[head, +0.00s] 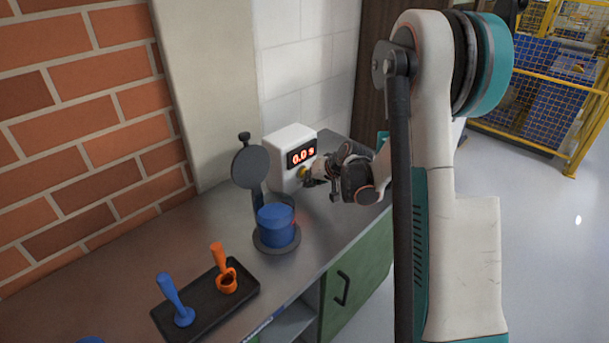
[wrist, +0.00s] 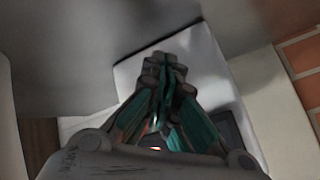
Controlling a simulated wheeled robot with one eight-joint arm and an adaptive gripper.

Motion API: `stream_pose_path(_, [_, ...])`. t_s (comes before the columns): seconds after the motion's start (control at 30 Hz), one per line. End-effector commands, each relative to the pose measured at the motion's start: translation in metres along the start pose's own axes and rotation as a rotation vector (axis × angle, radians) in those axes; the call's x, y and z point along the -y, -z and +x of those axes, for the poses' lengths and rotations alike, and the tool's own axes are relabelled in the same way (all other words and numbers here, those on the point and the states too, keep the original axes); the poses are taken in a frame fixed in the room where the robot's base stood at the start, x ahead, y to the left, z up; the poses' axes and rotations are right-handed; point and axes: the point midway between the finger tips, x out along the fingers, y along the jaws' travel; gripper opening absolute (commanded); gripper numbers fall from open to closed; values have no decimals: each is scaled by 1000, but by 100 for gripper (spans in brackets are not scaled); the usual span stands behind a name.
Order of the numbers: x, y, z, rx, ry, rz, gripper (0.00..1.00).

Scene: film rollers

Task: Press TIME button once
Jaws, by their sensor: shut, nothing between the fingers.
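A white timer box (head: 286,145) stands at the back of the counter against the wall. Its red display (head: 301,156) reads "0.0 s". A small yellow button (head: 304,173) sits on its front face below the display; I cannot read a label on it.
A dark stand with a round plate (head: 250,166) and a blue cylinder (head: 276,226) stands left of my gripper. A black tray (head: 208,300) holds a blue tool (head: 174,298) and an orange tool (head: 220,266). A brick wall (head: 85,120) bounds the left.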

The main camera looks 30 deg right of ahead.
Motion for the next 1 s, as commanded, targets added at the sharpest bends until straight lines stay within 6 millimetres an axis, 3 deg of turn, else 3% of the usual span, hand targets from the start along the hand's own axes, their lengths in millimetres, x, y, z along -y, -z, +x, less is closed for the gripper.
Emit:
stream_pose_path(0.57, [1, 1, 2, -1, 0, 0, 0])
stream_pose_path(1.0, [-8, -8, -10, 0, 0, 0, 0])
